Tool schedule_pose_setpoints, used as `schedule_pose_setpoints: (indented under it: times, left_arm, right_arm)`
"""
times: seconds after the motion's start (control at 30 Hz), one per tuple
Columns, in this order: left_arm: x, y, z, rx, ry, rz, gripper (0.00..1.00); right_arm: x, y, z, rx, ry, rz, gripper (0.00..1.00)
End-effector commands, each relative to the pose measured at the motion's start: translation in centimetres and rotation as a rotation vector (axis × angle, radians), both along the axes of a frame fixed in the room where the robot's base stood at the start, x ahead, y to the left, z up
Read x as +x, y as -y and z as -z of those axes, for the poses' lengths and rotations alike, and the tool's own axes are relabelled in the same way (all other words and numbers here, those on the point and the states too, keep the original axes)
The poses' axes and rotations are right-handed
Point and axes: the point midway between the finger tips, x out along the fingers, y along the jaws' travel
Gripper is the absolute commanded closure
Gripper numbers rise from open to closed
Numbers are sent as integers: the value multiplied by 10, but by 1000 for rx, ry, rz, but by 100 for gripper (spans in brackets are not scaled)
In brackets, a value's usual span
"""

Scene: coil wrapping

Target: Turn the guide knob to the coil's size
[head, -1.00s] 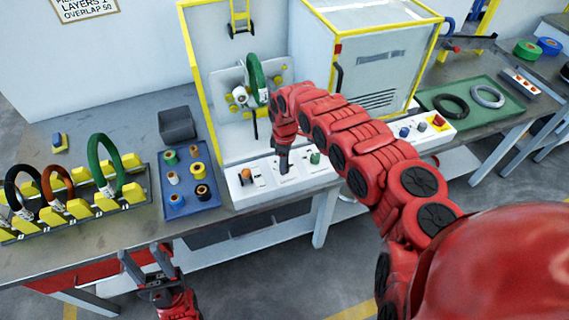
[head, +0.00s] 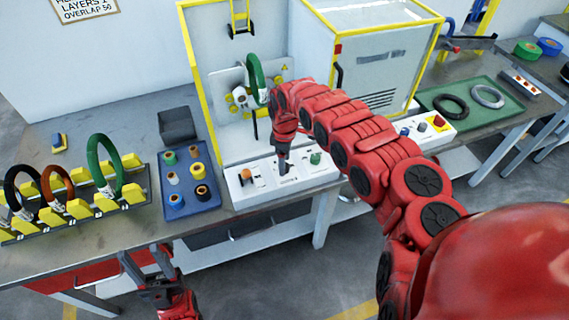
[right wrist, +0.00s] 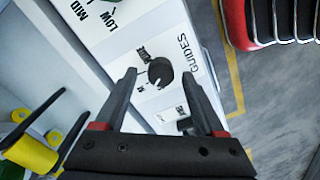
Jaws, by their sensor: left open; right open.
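The guide knob (right wrist: 160,72) is black and round, on the white panel with the printed word GUIDES, in the right wrist view. My right gripper (right wrist: 158,90) is open, with one finger on each side of the knob in that view; I cannot tell whether they touch it. In the head view my right gripper (head: 283,166) points down at the white control panel (head: 262,192) and hides the knob. A green coil (head: 253,78) hangs in the yellow-framed machine. My left gripper (head: 146,262) is open and empty in front of the bench.
An orange knob (head: 246,175) and a green knob (head: 315,158) stand on the panel. A blue tray (head: 188,208) of spools and a rack (head: 70,220) with several coils are at left. A green tray (head: 478,122) with two rings lies at right.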

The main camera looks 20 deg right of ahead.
Motion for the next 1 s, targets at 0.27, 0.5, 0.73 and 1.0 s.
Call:
schedule_pose_setpoints:
  times: [0.27, 0.5, 0.73, 1.0]
  left_arm:
    - [0, 0, 12, 0, 0, 0, 50]
    - [0, 0, 28, 0, 0, 0, 50]
    - [0, 0, 35, 0, 0, 0, 50]
    - [0, 0, 36, 0, 0, 0, 50]
  right_arm:
    - [2, 4, -55, -6, 6, 2, 28]
    - [3, 2, -117, -1, 5, 0, 28]
    - [3, 1, -152, 1, -1, 0, 28]
    - [3, 2, -163, 0, 0, 1, 28]
